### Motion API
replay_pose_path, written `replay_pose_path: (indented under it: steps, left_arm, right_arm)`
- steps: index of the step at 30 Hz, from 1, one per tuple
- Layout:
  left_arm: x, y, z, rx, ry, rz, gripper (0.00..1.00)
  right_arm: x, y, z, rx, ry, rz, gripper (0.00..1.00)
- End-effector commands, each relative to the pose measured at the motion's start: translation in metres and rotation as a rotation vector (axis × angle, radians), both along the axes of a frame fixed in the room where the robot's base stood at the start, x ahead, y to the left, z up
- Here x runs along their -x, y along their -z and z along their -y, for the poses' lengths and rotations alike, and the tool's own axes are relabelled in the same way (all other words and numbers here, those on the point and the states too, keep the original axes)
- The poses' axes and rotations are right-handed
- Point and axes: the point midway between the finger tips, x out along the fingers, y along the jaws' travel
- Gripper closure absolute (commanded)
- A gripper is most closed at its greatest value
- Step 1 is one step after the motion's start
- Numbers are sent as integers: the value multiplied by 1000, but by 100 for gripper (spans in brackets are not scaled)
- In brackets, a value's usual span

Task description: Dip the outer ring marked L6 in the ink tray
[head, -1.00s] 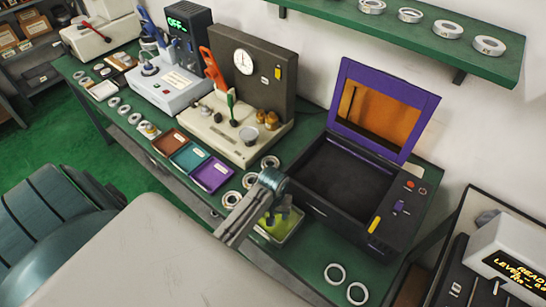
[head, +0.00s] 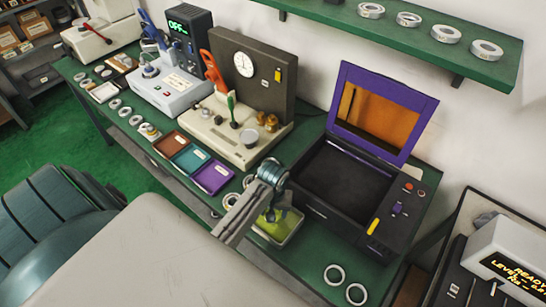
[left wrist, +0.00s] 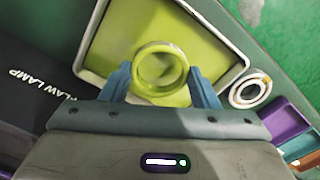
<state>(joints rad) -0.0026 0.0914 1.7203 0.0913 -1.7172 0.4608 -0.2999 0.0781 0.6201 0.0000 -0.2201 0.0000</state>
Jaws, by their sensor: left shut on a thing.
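My left gripper (left wrist: 160,88) is shut on a ring (left wrist: 160,97), its two blue fingers on either side of the ring's wall. The ring is yellow-green all over in the left wrist view, and no L6 mark can be read on it. It is over the ink tray (left wrist: 88,60), a pale-rimmed square tray with yellow-green ink. Whether it touches the ink cannot be told. In the head view the ink tray (head: 287,240) is at the bench's front edge, partly hidden by my left gripper (head: 270,214). My right gripper is not in view.
Other rings (head: 334,274) lie on the bench. Purple (head: 213,178), teal and brown trays are to the left.

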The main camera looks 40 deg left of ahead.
Motion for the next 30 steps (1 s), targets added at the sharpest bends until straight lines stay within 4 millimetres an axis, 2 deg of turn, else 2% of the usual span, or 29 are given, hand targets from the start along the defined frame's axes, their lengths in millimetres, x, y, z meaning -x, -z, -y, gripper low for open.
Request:
replay_pose_path:
  steps: [18, 30]
  left_arm:
    - [0, -43, 0, 0, 0, 1, 70]
    - [0, -49, 0, 0, 0, -1, 70]
  right_arm:
    - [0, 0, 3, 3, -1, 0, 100]
    - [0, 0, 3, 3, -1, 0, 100]
